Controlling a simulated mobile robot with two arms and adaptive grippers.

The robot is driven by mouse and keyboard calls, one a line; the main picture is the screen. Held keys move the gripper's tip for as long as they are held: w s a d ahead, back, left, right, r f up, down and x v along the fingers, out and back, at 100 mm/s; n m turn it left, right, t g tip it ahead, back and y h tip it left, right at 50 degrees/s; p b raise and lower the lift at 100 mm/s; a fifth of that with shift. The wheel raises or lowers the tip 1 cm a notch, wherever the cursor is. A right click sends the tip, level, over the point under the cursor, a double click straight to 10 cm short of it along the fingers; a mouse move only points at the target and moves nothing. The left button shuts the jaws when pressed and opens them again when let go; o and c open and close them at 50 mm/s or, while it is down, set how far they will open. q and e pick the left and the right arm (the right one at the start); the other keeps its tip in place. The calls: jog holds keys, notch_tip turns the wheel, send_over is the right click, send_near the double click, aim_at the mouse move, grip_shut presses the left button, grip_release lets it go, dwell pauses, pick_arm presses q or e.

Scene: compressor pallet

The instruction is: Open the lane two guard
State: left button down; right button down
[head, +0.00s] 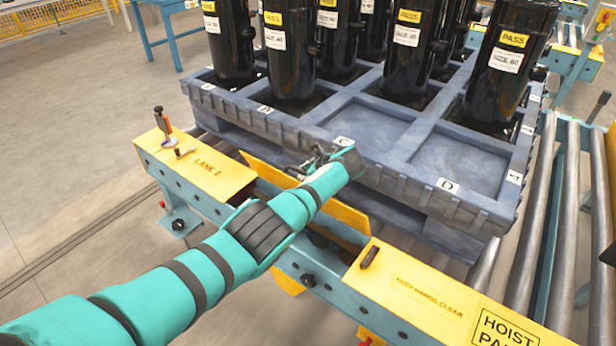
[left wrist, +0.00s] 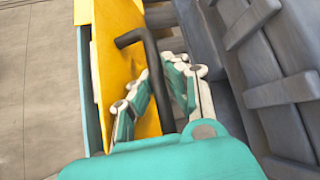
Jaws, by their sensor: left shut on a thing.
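The lane two guard (head: 268,169) is a yellow panel in the gap between two yellow rail covers, partly hidden behind my left arm. It stands close to the pallet's front side, at a slight angle to the rail. In the left wrist view the guard (left wrist: 118,62) carries a black bar handle (left wrist: 153,62). My left gripper (head: 322,158) is at the guard's pallet side, shut on the handle; its two fingers (left wrist: 160,95) lie on either side of the bar. My right gripper is not in view.
A grey-blue pallet (head: 465,203) with black compressors (head: 405,45) stands just behind the guard. A "keep hands clear" cover (head: 425,285) is at the right. Rollers (head: 563,230) run beside the pallet.

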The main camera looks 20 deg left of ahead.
pick_arm(q)
jog(key=shift+w+d+r, duration=0.15)
jog(key=shift+w+r, duration=0.05)
jog(key=shift+w, duration=0.2)
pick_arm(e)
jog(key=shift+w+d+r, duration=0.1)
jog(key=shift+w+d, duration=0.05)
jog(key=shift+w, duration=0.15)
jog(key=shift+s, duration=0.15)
pick_arm(q)
jog(key=c, duration=1.6)
grip_release()
jog(key=v, duration=1.2)
jog(key=shift+d+f, duration=0.1)
